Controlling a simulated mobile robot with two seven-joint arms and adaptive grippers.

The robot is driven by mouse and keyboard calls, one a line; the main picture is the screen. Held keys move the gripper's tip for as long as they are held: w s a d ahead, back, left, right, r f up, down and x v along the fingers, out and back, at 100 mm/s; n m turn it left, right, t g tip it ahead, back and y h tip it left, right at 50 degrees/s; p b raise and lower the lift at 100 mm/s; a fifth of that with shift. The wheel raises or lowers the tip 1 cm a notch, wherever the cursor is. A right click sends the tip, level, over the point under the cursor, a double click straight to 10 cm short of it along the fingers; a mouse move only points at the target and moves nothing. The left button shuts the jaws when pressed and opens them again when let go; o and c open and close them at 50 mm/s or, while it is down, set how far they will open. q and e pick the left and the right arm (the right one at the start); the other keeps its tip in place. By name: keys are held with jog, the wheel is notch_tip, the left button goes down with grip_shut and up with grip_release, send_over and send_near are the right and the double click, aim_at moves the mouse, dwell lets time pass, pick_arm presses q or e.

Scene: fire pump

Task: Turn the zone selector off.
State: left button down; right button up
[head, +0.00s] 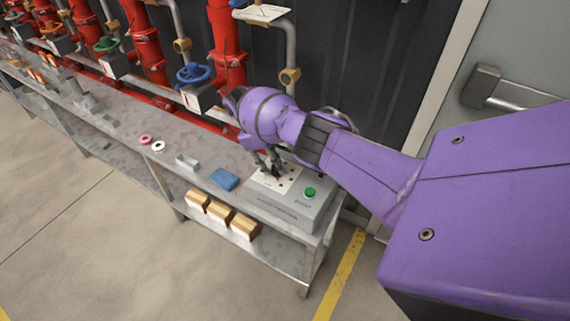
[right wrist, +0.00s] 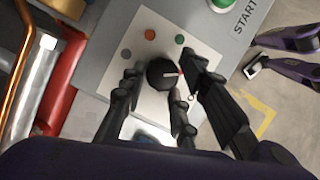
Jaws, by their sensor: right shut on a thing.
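The zone selector is a black round knob (right wrist: 161,75) on a white plate (right wrist: 118,78) in the right wrist view. Its red and white pointer mark faces right in that view. Orange, green and grey dots sit around the knob. My right gripper (right wrist: 160,88) is shut on the knob, with its black fingers on both sides of it. In the head view my right gripper (head: 272,170) reaches down onto the grey control box (head: 285,212) and mostly hides the knob. My left gripper does not show.
A green START button (head: 309,192) is on the same box. A blue sponge (head: 224,179) lies beside the box on the metal bench (head: 130,125). Several cartons (head: 220,216) stand on the lower shelf. Red pipes (head: 226,50) with valves run behind.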

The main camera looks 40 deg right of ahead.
jog(key=m, duration=0.2)
jog(key=d+m+y+b, duration=0.1)
jog(key=shift+w+r+m+g, duration=0.15)
jog(key=shift+w+m+g, duration=0.15)
jog(key=shift+m, duration=0.1)
jog(key=shift+s+d+r+m+y+b, duration=0.1)
jog(key=shift+m+y+b, duration=0.2)
jog(key=shift+m, duration=0.4)
jog(key=shift+d+m+y+b, duration=0.15)
jog(key=shift+m+y, duration=0.15)
jog(key=shift+m, duration=0.4)
jog(key=o, duration=1)
jog(key=shift+s, duration=0.1)
jog(key=shift+s+a, duration=0.1)
jog(key=shift+a, duration=0.1)
jog(key=v, duration=0.7)
jog(key=shift+w, duration=0.25)
